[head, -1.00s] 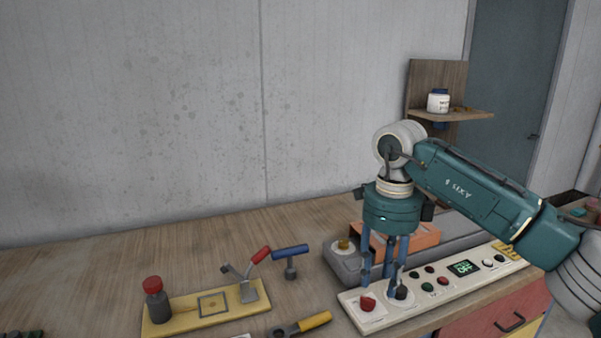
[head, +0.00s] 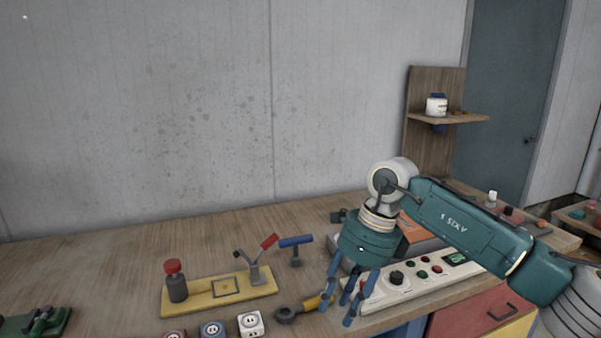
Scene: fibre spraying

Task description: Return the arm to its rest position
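My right arm comes in from the right, and its teal gripper (head: 343,306) points down over the front edge of the wooden bench (head: 110,270). Its blue fingers are spread apart with nothing visible between them, so it looks open. The fingers are in front of the left end of the white control panel (head: 411,284) and hide part of it. The panel's black knob (head: 397,278) shows just right of the fingers. My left gripper is not in view.
A yellow board (head: 200,299) with a red-capped bottle (head: 175,281) and a toggle clamp lies left of the gripper. A yellow-handled tool (head: 287,314) lies close beside the fingers. A wall shelf (head: 450,119) holds a white jar.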

